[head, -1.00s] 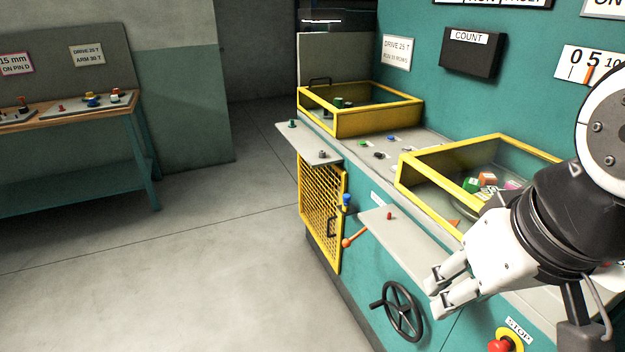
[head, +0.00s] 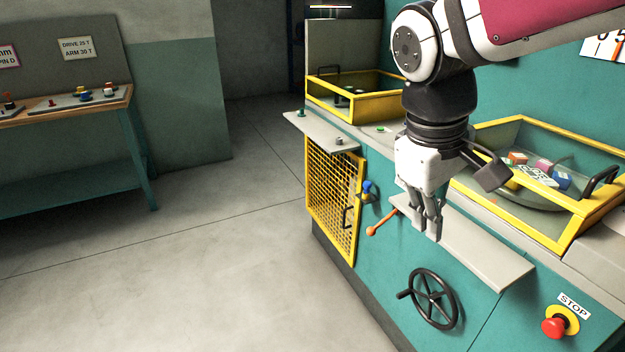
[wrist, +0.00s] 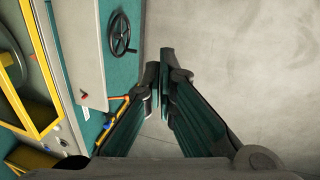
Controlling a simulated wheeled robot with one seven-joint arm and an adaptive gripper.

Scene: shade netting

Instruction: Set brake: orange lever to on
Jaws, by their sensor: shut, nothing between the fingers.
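The orange lever (head: 383,220) sticks out of the teal machine front, its round knob end pointing down and to the left in the head view. My gripper (head: 437,236) points down, fingers together and empty, to the right of the lever and in front of the grey shelf. In the wrist view my gripper (wrist: 160,68) shows its fingertips over the floor, apart from the lever. I cannot read any on or off marking beside the lever.
The grey shelf (head: 490,252) juts out right of the lever, with a black handwheel (head: 434,298) below. A blue knob (head: 368,187) and yellow mesh door (head: 332,200) are close on the left. A red stop button (head: 554,328) is at lower right. The floor in front is clear.

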